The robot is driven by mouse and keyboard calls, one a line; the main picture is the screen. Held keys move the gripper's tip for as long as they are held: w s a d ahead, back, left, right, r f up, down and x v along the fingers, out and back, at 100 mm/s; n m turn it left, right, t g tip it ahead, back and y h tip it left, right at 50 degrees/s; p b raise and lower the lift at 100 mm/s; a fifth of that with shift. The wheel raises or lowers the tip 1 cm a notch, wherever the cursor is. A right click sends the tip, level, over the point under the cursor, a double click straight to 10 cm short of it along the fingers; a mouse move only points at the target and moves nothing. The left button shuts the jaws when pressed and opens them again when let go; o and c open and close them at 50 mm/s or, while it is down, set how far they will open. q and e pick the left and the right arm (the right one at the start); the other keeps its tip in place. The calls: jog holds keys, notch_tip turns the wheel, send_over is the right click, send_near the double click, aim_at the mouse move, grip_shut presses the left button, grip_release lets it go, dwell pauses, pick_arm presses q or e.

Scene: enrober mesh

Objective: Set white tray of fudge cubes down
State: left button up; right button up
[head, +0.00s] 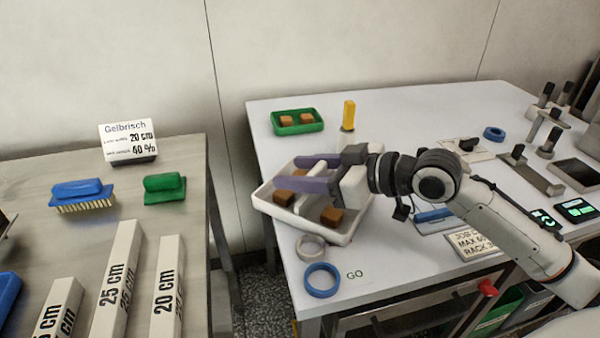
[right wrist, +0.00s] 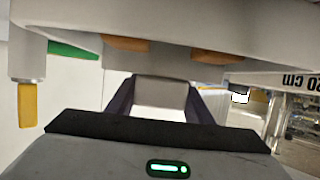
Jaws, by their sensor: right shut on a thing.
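The white tray (head: 338,236) holds brown fudge cubes (head: 332,217) and is near the left edge of the white table, tilted in the head view. My right gripper (head: 312,173) reaches over it from the right, its purple fingers shut on part of the tray. In the right wrist view the tray (right wrist: 190,22) spans the top, with cubes (right wrist: 127,43) at its rim, and a pale grey piece (right wrist: 160,93) sits between the fingers. I cannot tell whether the tray's underside touches the table. My left gripper is not in view.
A green tray with cubes (head: 297,128) and a yellow-topped piece (head: 348,115) stand behind. A grey ring (head: 311,248) and a blue ring (head: 322,280) lie in front, by the table's edge. A gap separates the left table (head: 185,150), with brushes and length blocks.

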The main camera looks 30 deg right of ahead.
jog(key=shift+r, duration=0.1)
jog(key=o, duration=1.3)
jog(key=shift+s+d, duration=0.15)
jog(key=shift+s, duration=0.05)
jog(key=v, duration=1.1)
jog(key=shift+s+r, duration=0.15)
jog(key=shift+s, duration=0.05)
